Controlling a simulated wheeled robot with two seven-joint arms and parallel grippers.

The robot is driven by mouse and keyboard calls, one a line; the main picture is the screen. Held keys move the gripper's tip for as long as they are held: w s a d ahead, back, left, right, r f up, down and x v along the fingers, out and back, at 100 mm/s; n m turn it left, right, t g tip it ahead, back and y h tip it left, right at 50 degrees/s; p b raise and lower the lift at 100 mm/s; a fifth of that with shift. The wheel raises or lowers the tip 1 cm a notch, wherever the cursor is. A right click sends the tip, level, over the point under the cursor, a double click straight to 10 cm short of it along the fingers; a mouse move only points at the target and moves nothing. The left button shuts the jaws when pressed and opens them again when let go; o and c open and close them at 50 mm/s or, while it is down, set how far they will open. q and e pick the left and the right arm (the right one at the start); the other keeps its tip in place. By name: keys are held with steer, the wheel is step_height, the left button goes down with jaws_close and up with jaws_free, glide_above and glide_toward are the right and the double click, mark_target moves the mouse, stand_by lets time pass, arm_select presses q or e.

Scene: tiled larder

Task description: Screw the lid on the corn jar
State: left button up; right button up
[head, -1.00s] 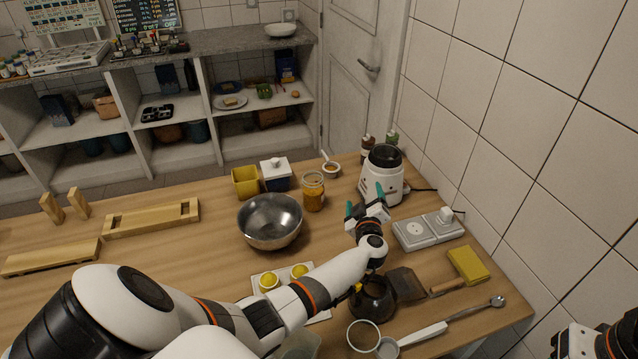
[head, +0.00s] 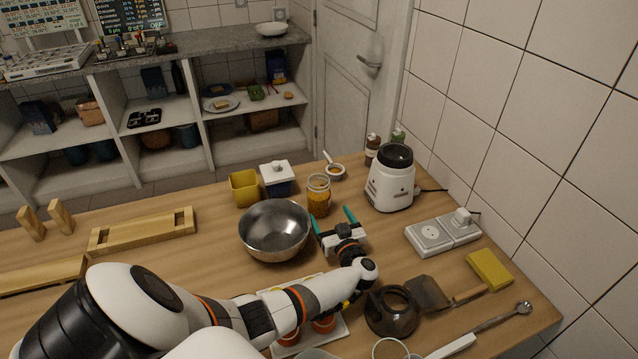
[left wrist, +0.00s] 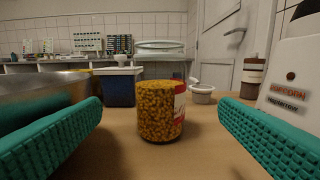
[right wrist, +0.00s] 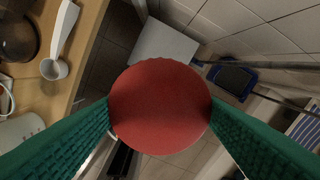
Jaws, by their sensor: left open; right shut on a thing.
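The corn jar (head: 318,197) is clear glass with yellow corn and stands upright on the wooden table, right of the steel bowl. In the left wrist view the jar (left wrist: 160,112) shows a red label at its right side, and no lid shows on its top. My left gripper (head: 335,219) is open just on the near side of the jar, its green fingers pointing toward it. The jar appears centred between the fingers, apart from both. My right gripper (right wrist: 160,112) is shut on a red round lid (right wrist: 160,105), away from the jar and outside the head view.
The steel bowl (head: 275,232) is close left of my left gripper, and the white blender (head: 391,180) stands to the right. A yellow container (head: 244,188), a white-lidded blue box (head: 277,178) and a small measuring cup (head: 335,172) are around the jar.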

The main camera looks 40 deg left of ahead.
mark_target(323, 203)
arm_select(q)
steer(key=b+x, duration=0.1)
steer(key=x, duration=0.1)
steer(key=b+x, duration=0.2)
steer(key=x, duration=0.1)
steer(key=shift+a+f, duration=0.2)
steer(key=shift+f, duration=0.05)
steer(key=shift+w+a, duration=0.2)
steer(key=shift+r, duration=0.2)
steer(key=shift+w+a+f+b, duration=0.1)
steer(key=shift+w+a+b, duration=0.05)
steer(key=shift+a+b, duration=0.3)
steer(key=b+x, duration=0.4)
steer(key=shift+w+a+f, duration=0.15)
steer(key=shift+w+a, duration=0.15)
steer(key=shift+a, duration=0.05)
steer(key=shift+a+r, duration=0.1)
steer(key=shift+r, duration=0.15)
